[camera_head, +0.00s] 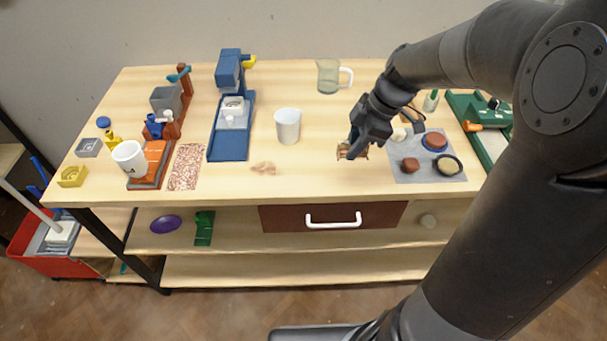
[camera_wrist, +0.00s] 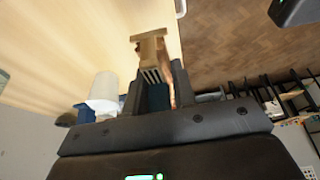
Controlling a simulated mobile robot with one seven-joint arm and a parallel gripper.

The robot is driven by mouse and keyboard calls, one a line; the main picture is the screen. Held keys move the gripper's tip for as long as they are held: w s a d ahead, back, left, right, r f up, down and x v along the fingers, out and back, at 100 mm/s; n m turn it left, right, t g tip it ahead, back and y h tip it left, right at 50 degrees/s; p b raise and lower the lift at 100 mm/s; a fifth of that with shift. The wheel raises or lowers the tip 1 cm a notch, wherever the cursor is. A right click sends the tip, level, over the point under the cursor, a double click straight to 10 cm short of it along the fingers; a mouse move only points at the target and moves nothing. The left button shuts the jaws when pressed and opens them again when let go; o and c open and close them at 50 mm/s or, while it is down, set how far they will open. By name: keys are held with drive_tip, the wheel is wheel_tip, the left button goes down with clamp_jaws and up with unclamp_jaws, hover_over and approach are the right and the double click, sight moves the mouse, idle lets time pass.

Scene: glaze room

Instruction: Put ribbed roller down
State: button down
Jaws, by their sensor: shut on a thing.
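My gripper (camera_head: 358,143) is over the front right part of the wooden bench (camera_head: 315,180), left of the grey mat. It is shut on the ribbed roller (camera_head: 346,153), a small tan-brown piece low between the fingers. In the wrist view, the roller (camera_wrist: 151,50) sticks out past the fingertips (camera_wrist: 154,88), with a wide tan end and dark ribs near the fingers. The fingers hide part of it. It appears to be above the bench, but I cannot tell the exact gap.
A grey mat (camera_head: 402,174) with several small items lies right of the gripper. A white cup (camera_head: 287,126) stands left, near a brown patch (camera_head: 263,168). A glass jug (camera_head: 328,76) stands behind. Bare bench lies between cup and gripper. A drawer handle (camera_head: 333,219) sits below the front edge.

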drive_tip(key=shift+r, duration=0.25)
hover_over(298, 175)
drive_tip(key=d, duration=0.2)
drive_tip(key=f, duration=0.7)
drive_tip(key=shift+s+a, duration=0.15)
drive_tip(key=shift+a, duration=0.05)
drive_tip(key=shift+t, duration=0.3)
drive_tip(key=shift+a+f, duration=0.1)
drive_tip(key=shift+f, duration=1.9)
drive_tip(key=shift+f, duration=0.2)
drive_tip(key=c, duration=1.2)
unclamp_jaws()
